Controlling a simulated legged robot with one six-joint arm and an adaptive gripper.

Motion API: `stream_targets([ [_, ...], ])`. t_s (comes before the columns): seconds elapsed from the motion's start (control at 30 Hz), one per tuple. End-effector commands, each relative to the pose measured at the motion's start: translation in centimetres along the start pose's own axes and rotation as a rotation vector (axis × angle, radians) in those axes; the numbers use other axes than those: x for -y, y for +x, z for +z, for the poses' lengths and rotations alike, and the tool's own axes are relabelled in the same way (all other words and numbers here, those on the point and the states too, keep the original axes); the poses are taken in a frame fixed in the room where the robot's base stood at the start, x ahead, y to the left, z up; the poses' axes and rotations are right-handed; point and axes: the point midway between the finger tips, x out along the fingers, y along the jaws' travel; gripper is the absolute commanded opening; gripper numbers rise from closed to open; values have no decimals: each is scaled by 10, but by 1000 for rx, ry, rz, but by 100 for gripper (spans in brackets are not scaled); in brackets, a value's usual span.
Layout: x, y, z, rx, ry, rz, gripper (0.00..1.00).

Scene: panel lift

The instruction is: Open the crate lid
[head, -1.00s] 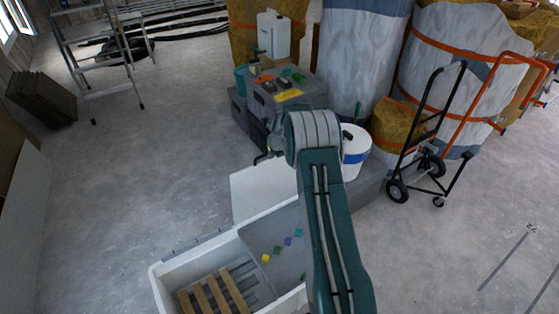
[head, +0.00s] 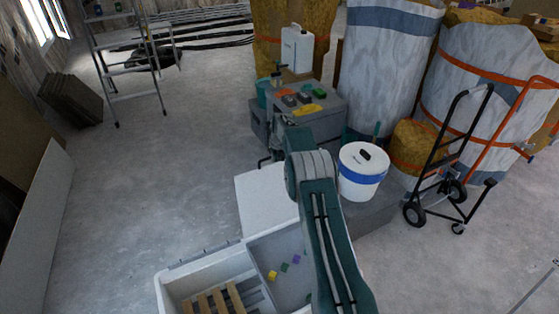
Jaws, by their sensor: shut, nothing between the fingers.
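A white crate (head: 166,297) stands at the bottom of the head view, open at the top left, with wooden slats (head: 213,303) inside. A grey surface (head: 280,247) with small coloured cubes fills its right part. A plain white panel (head: 266,200) adjoins the crate's far side and looks like the lid, raised or folded back; its exact tilt is unclear. My arm crosses in front and hides the crate's right side and the panel's right edge. My gripper (head: 266,160) shows only as a small dark part beyond the elbow, shut and empty, past the panel's far edge.
A grey case (head: 312,122) with tools stands behind the panel. A white bucket (head: 361,175) with a blue band is right of my arm. A hand truck (head: 440,165) and wrapped rolls stand at right, a stepladder (head: 130,60) at far left.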

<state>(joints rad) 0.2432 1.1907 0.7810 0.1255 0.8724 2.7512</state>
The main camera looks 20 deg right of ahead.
Motion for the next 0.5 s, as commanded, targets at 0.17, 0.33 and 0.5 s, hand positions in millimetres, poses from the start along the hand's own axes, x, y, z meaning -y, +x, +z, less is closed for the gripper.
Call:
stream_targets([
  [0.17, -3, 2, 6, -13, 1, 1, 0],
  [0.33, -4, 2, 8, -18, 1, 0, 0],
  [0.5, -5, 2, 9, -20, 1, 0, 0],
])
